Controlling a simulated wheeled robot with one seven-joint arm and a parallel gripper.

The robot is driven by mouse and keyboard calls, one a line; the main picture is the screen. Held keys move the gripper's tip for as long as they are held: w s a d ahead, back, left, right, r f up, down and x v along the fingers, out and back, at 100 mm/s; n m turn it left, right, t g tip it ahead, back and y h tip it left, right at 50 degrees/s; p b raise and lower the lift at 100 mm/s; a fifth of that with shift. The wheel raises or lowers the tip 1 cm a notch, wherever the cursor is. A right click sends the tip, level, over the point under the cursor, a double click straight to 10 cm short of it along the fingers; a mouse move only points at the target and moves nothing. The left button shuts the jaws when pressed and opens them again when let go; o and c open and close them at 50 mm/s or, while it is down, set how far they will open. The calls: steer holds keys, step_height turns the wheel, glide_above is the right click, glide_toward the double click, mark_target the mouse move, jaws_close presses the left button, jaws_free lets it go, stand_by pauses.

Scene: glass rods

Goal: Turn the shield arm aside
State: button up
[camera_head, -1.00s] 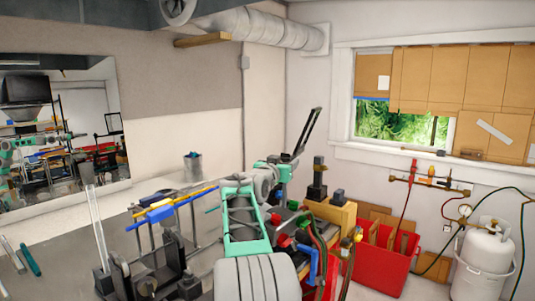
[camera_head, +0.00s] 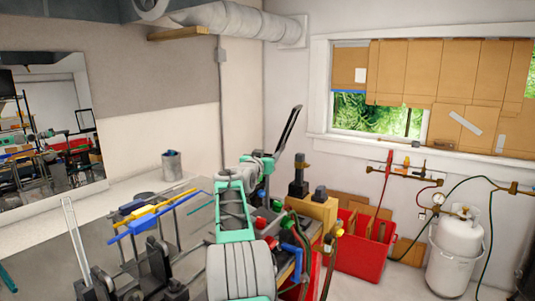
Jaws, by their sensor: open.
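A thin black frame (camera_head: 289,128), seen nearly edge-on, rises at a slant over the back right of the workbench. It looks like the shield and its arm, but the joint below it is hidden. A dark framed panel, likely its reflection, shows in the mirror at the left. My gripper (camera_head: 267,163) is at the far end of my green and grey arm, just below and left of the frame. It is small and partly covered by my arm. Its jaws are open. I cannot tell whether it touches the frame.
A yellow block with black fittings (camera_head: 314,207), red and green knobs and hoses crowd the bench right of my arm. A rod stand (camera_head: 158,217) with blue and yellow bars is at the left. A red crate (camera_head: 365,257) and a white gas cylinder (camera_head: 457,245) stand right.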

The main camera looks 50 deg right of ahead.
jaws_close()
stand_by(0.5)
stand_by(0.3)
